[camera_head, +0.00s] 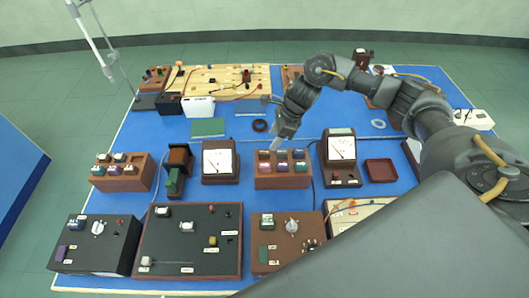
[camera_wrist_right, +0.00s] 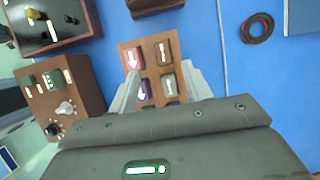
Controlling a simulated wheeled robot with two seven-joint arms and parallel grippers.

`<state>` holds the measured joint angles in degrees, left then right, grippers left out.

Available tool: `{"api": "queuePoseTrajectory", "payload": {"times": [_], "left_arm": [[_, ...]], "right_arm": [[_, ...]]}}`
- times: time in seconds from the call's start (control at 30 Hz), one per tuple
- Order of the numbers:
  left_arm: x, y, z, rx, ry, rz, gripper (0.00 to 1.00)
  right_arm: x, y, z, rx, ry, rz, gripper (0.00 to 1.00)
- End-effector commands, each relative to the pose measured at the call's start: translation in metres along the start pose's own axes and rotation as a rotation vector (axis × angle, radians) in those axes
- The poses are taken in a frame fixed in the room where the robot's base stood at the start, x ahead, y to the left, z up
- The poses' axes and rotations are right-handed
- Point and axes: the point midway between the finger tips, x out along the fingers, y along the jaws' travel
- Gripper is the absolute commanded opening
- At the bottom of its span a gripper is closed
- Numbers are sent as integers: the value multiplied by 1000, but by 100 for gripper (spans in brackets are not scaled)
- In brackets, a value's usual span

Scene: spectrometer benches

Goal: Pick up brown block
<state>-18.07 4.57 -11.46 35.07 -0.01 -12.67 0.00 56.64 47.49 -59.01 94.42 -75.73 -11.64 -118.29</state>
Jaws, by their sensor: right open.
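A wooden rack (camera_head: 283,183) stands near the middle of the blue table and holds several small labelled blocks. In the right wrist view, a brown block (camera_wrist_right: 164,52) sits in the rack, beside a pink block (camera_wrist_right: 132,60). A purple block (camera_wrist_right: 142,90) and a grey block (camera_wrist_right: 168,87) are nearer the gripper. My right gripper (camera_head: 277,143) is above the back of the rack, pointing down. In the wrist view its fingers (camera_wrist_right: 163,92) are spread on either side of the rack, with nothing held. The gripper body hides the near part of the rack. My left gripper is not seen.
White-faced meters (camera_head: 219,160) and (camera_head: 341,149) stand either side of the rack. Another block rack (camera_head: 122,181) is at left. Control boxes (camera_head: 188,241) line the front edge. A dark red tray (camera_head: 381,172) is at right. Blue table shows behind the rack.

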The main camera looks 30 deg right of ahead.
Motion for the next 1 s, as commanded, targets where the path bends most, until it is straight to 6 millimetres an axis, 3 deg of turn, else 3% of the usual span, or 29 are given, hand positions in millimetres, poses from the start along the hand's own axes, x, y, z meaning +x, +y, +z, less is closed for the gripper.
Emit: {"api": "queuePoseTrajectory", "payload": {"times": [0.13, 0.4, 0.6, 0.8, 1.0], "left_arm": [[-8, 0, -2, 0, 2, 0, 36], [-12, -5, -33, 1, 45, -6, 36], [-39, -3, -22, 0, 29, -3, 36], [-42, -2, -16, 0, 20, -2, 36], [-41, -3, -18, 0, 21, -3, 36]], "right_arm": [[17, 0, 0, 4, -1, 1, 49], [26, 0, -1, 5, 0, 1, 49], [51, 3, -4, 6, 2, 3, 49], [74, 1, -5, 3, 0, 0, 49], [76, 1, -5, 2, -1, -2, 49]]}}
